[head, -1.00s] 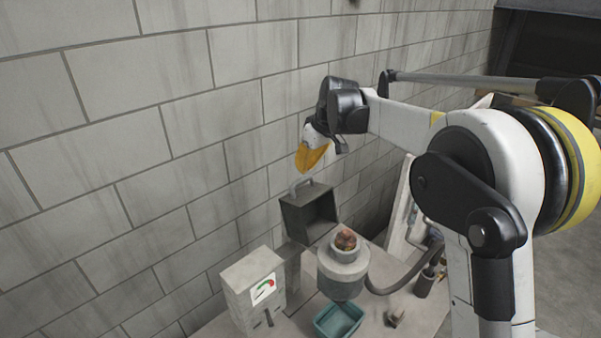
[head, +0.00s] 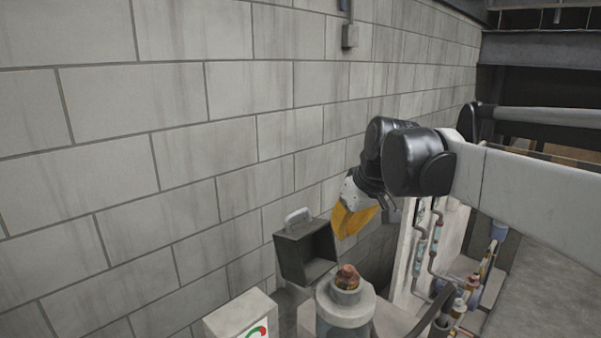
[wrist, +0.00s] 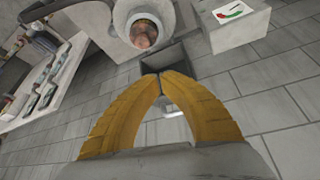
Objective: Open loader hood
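The loader hood (head: 289,258) is a dark grey open-fronted box with a pale handle (head: 298,215) on top. It stands tipped up, its hollow side showing, behind a round grey loader (head: 345,318) with a reddish-brown lump (head: 347,279) in its mouth. My gripper (head: 341,236) has orange fingers, just right of the hood's upper edge in the head view. In the wrist view the fingertips (wrist: 160,76) meet, with nothing seen held between them. Part of the hood (wrist: 181,60) shows beyond the tips, and the pale handle (wrist: 173,113) shows through the gap between the fingers.
A pale box with a red-green dial (head: 238,318) stands left of the loader. A block wall (head: 180,150) runs close behind. Pipes and small bottles (head: 462,305) are at the right.

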